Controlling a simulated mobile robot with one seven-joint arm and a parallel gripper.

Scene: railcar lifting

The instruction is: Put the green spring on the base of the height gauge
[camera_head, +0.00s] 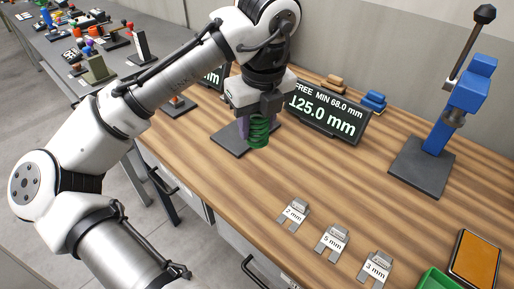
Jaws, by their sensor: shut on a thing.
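My gripper (258,108) points down and is shut on the green spring (259,132), holding it upright at the front of a dark flat base plate (228,139). A display (328,115) reads "FREE MIN 68.0 mm" and "125.0 mm". Which stand is the height gauge is not labelled in view.
A blue lever press (464,95) on a dark plate (421,168) stands at right. Shims marked 2 mm (294,213), 5 mm (331,242) and 3 mm (375,268) lie in front. A green bin (437,281) and an orange-topped tray (475,257) sit lower right. The middle wood is clear.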

